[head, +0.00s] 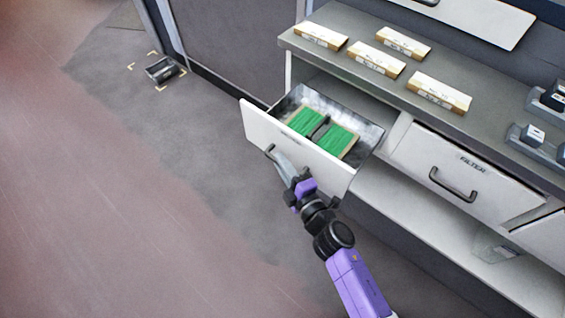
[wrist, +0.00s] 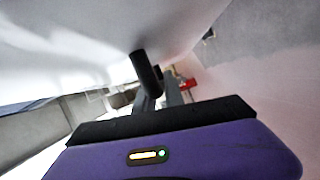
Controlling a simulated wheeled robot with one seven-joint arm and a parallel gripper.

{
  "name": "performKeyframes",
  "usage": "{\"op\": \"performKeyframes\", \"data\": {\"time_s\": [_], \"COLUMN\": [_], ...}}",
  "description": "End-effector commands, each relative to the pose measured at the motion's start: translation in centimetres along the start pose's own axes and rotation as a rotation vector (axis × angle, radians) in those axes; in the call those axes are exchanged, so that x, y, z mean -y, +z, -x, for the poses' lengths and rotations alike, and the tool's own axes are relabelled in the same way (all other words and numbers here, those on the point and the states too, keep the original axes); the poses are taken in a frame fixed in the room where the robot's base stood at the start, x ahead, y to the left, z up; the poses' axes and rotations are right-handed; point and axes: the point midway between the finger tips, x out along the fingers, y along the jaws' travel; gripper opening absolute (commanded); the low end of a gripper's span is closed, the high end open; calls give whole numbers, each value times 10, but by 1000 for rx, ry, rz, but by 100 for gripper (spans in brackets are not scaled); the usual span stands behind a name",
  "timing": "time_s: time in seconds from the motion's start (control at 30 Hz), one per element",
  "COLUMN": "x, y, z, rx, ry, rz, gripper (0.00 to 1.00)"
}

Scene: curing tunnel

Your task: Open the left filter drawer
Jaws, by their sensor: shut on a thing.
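The left filter drawer (head: 262,127) is pulled out from the cabinet, its white front standing well clear of the frame. Inside its grey metal tray (head: 368,138) lie two green filter panels (head: 306,121). My gripper (head: 274,155) reaches the drawer front from below and is shut on the drawer's handle. The fingertips cover most of the handle in the head view. In the wrist view a dark handle bar (wrist: 146,70) shows close ahead of my gripper, against the pale drawer front.
A second drawer (head: 430,160) marked FILTER, with a dark handle, is closed to the right. Several labelled cartons (head: 376,58) sit on the grey worktop (head: 330,53). A black tray (head: 161,70) lies on the floor, upper left. Floor left of the drawer is clear.

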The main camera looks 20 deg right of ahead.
Motion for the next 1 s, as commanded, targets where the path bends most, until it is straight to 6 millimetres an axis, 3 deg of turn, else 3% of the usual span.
{"op": "performKeyframes", "data": {"time_s": [0.37, 0.4, 0.5, 0.83, 1.0], "x": [2, 2, 2, 1, 1], "y": [1, 1, 1, 0, 0], "z": [1, 1, 1, 1, 18], "rx": [3, 3, 2, 1, 2], "ry": [-4, -4, -3, -1, -3], "rz": [0, 0, 0, 0, -1], "gripper": [0, 16, 35, 35, 35]}}
